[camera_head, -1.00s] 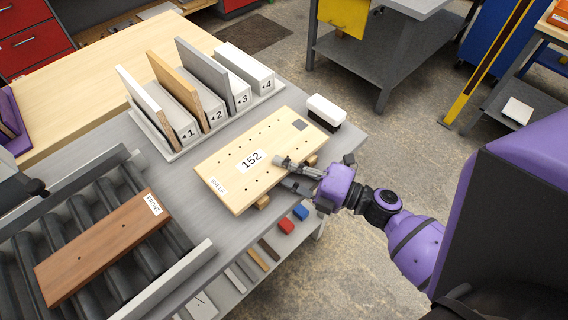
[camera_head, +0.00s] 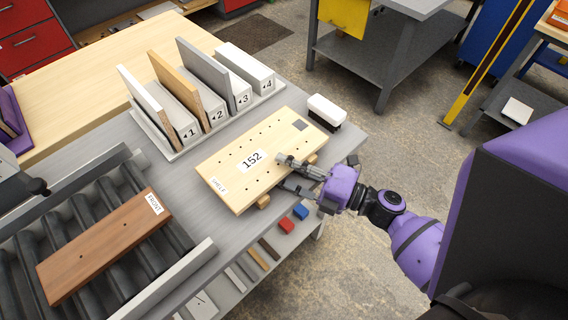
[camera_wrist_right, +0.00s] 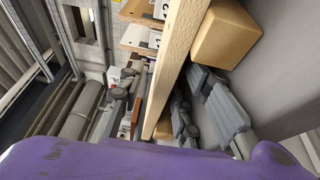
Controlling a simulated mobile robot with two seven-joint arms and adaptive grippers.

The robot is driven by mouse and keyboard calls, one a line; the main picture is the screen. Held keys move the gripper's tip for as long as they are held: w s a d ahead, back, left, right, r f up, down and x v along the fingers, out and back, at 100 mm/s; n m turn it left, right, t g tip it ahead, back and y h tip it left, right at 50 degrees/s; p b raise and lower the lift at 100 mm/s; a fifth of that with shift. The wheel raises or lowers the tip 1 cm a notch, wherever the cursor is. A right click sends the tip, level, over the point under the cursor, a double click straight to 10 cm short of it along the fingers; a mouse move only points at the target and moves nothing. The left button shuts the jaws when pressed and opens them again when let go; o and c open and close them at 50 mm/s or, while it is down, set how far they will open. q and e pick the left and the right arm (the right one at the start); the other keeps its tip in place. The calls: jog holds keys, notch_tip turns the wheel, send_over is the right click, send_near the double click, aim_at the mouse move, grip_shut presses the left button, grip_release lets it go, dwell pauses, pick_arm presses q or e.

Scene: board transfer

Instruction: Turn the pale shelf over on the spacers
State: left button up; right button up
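The pale shelf (camera_head: 225,163) lies flat with its face marked 152 and SHELF up, showing rows of small holes and a dark square. It rests on wooden spacers; one (camera_head: 263,201) peeks out at its near edge, and a spacer also shows large in the right wrist view (camera_wrist_right: 226,33). My right gripper (camera_head: 282,172) is at the shelf's near right edge, open, one finger above the top face and one lower, outside the edge. The shelf's edge (camera_wrist_right: 176,70) runs upright through the wrist view.
A brown board (camera_head: 105,245) marked FRONT lies on the roller conveyor (camera_head: 130,285) at left. A numbered rack (camera_head: 172,155) holds upright boards behind. A white-topped brush (camera_head: 325,108) stands beyond the shelf. Red (camera_head: 286,226) and blue (camera_head: 300,212) blocks lie near the front edge.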

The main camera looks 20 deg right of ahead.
jog(key=shift+s+d+f, duration=0.3)
jog(key=shift+s+d, duration=0.4)
jog(key=shift+s, duration=0.15)
pick_arm(q)
jog(key=shift+w+r, duration=0.15)
jog(key=shift+r, duration=0.2)
pick_arm(e)
jog(key=shift+s+d+f, duration=0.1)
jog(key=shift+p+v, duration=0.5)
jog(key=shift+v, duration=0.9)
pick_arm(q)
jog(key=shift+w+d+r, duration=0.1)
jog(key=shift+w+r, duration=0.4)
jog(key=shift+r, duration=0.1)
